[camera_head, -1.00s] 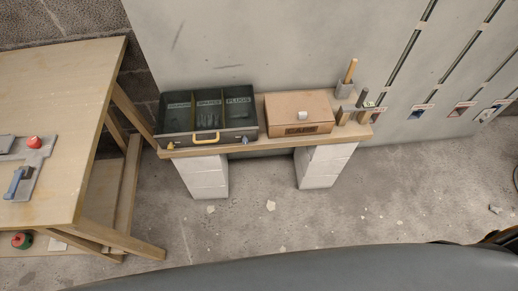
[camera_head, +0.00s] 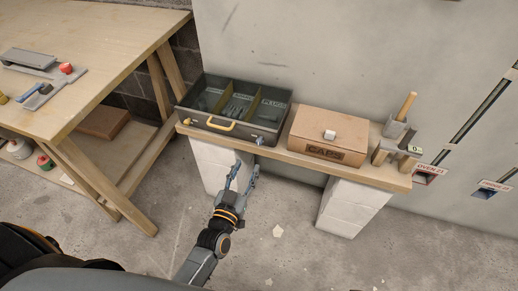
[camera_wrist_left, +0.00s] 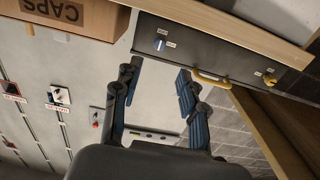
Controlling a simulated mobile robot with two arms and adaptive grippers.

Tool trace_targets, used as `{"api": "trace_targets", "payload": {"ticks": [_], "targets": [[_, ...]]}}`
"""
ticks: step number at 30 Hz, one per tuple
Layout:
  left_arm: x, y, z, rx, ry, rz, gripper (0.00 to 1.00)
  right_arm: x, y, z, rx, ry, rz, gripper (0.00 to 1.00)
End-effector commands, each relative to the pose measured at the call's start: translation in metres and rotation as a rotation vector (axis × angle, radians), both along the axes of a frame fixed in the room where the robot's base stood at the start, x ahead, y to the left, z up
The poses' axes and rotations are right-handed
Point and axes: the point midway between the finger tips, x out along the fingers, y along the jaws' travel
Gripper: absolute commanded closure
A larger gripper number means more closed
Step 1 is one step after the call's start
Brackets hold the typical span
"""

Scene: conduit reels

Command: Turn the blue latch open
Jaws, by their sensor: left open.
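The blue latch (camera_head: 259,141) is a small knob on the front of a dark open-topped case (camera_head: 196,119), right of the yellow handle (camera_head: 222,125). In the left wrist view the blue latch (camera_wrist_left: 158,44) shows beside a small label on the dark front. A yellow latch (camera_head: 187,121) is at the front's other end; it also shows in the left wrist view (camera_wrist_left: 268,80). My left gripper (camera_head: 245,171) is open and empty, below and in front of the case, fingers pointing at it, apart from the blue latch. My right gripper is out of view.
The case stands on a wooden shelf (camera_head: 285,156) on pale blocks. A brown CAPS box (camera_head: 330,133) and a holder with a wooden-handled tool (camera_head: 405,106) stand to its right. A wooden workbench (camera_head: 110,55) is at left. The floor before the shelf is open.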

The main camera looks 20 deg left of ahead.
Motion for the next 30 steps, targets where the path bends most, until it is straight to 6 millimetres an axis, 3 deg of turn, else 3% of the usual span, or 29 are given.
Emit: {"api": "trace_targets", "payload": {"ticks": [6,13,18,26,27,30], "targets": [[0.05,-0.002,-0.001,-0.001,-0.003,0.001,0.58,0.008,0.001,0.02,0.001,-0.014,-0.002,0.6],[0.085,-0.003,-0.002,-0.001,0.0,0.0,0.58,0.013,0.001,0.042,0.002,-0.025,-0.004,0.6],[0.095,-0.004,-0.001,0.0,0.002,-0.001,0.58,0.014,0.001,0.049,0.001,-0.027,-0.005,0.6],[0.097,-0.004,-0.001,0.0,0.002,-0.001,0.58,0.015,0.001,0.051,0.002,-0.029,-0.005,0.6],[0.097,-0.004,-0.001,0.0,0.002,-0.001,0.6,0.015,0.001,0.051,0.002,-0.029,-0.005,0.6],[0.096,-0.004,-0.001,0.0,0.002,-0.001,0.81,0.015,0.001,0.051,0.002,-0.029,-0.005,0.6]]}}
